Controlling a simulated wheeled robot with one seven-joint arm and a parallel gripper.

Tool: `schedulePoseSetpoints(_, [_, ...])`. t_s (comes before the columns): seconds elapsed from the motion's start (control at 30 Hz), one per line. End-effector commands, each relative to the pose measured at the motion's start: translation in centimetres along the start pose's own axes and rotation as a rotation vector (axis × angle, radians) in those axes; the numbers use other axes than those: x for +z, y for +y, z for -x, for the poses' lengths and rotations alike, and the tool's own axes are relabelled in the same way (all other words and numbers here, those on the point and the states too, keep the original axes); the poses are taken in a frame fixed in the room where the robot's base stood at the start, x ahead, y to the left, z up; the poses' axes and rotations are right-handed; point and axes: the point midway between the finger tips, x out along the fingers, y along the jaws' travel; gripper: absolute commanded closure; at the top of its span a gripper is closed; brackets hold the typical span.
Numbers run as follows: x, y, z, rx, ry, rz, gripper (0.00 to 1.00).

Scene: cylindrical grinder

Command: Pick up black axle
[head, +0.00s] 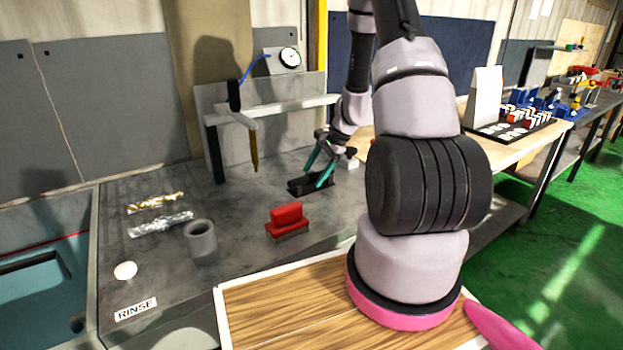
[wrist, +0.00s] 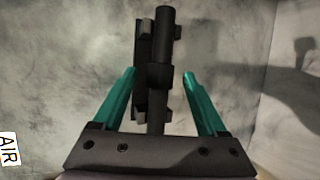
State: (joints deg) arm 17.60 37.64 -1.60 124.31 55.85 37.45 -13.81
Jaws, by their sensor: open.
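The black axle (wrist: 163,45) is a dark stepped rod with a thicker collar, running lengthwise up the wrist view. It lies along a black holder (wrist: 143,45) with grey blocks. In the head view the axle and holder merge into one dark shape (head: 299,186) on the grey bench, so I cannot tell them apart there. My gripper (wrist: 159,75) is open, with one green finger on each side of the axle and visible gaps to both. In the head view my gripper (head: 313,179) points down at the dark shape. The axle's near end is hidden behind my gripper's body.
A red-handled brush (head: 287,219), a grey cup (head: 201,241) and foil-like strips (head: 160,221) lie to the left on the bench. A stand with a dial gauge (head: 289,57) is behind. A small white block (head: 352,162) lies right of my gripper.

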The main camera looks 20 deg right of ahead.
Motion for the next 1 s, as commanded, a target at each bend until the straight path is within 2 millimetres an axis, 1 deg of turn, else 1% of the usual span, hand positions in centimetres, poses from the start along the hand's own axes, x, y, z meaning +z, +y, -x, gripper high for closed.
schedulePoseSetpoints(0.2, [0.00, -0.02, -0.12, -0.001, 0.000, 0.000, 0.25])
schedulePoseSetpoints(0.23, [0.00, -0.02, -0.12, -0.001, 0.000, 0.000, 0.33])
schedulePoseSetpoints(0.27, [0.00, -0.02, -0.11, -0.001, 0.000, 0.000, 0.44])
schedulePoseSetpoints(0.3, [0.00, -0.02, -0.11, -0.001, 0.000, 0.000, 0.59])
schedulePoseSetpoints(0.37, [0.00, -0.02, -0.10, -0.001, 0.000, 0.000, 0.82])
schedulePoseSetpoints(0.4, [0.00, -0.02, -0.10, -0.001, 0.000, 0.000, 0.98])
schedulePoseSetpoints(0.43, [0.00, -0.02, -0.10, -0.001, 0.000, 0.000, 1.00])
schedulePoseSetpoints(1.0, [0.01, -0.03, -0.07, -0.001, 0.000, 0.000, 1.00])
